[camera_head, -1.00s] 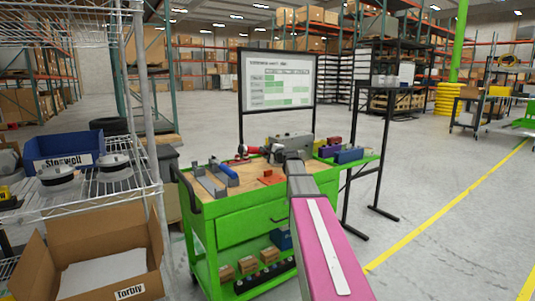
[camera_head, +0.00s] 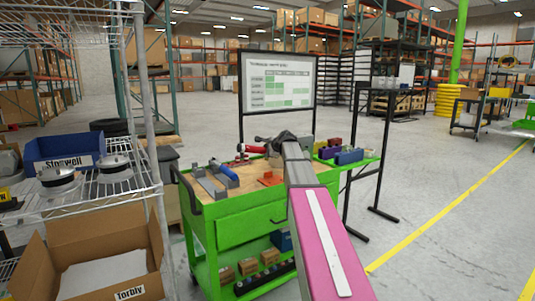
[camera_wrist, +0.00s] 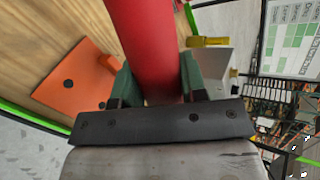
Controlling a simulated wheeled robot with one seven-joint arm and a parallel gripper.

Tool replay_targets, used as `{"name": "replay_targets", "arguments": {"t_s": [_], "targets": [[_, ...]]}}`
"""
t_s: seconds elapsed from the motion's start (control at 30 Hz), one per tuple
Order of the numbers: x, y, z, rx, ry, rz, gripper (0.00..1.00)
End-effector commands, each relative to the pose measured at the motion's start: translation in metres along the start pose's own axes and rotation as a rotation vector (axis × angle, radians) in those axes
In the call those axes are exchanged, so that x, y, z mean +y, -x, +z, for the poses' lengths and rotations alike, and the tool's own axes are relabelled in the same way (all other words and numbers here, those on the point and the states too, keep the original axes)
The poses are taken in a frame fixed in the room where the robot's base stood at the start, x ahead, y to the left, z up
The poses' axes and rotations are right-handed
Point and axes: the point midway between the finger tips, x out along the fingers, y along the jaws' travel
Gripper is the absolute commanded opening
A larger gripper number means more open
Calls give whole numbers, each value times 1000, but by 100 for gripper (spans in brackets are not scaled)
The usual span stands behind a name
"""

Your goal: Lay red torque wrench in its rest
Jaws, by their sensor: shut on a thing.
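My gripper (camera_wrist: 156,80) is shut on the red torque wrench (camera_wrist: 143,35), whose thick red shaft runs between the fingers and out of the top of the wrist view. In the head view the red wrench (camera_head: 255,149) shows beside my gripper (camera_head: 270,144), above the far part of the green cart; its far end is hard to make out. Grey channel-like holders (camera_head: 205,187) stand on the cart's left side, with a blue cylindrical piece (camera_head: 229,172) at one of them. I cannot tell for certain which holder is the wrench's rest.
An orange plate (camera_head: 270,178) lies on the wooden cart top; it also shows in the wrist view (camera_wrist: 78,83). Coloured blocks (camera_head: 348,156) sit at the right. A board (camera_head: 279,81) rises behind the cart. A wire shelf (camera_head: 95,190) stands at left.

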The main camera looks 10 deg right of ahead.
Motion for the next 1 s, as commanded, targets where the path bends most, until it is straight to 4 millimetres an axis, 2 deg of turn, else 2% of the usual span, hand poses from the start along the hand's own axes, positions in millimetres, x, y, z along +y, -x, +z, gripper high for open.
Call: {"name": "replay_targets", "arguments": {"t_s": [0.1, 1.0], "targets": [[-7, -2, 0, 26, -11, 82, 0], [-22, -9, -2, 246, -125, 775, 0]]}}
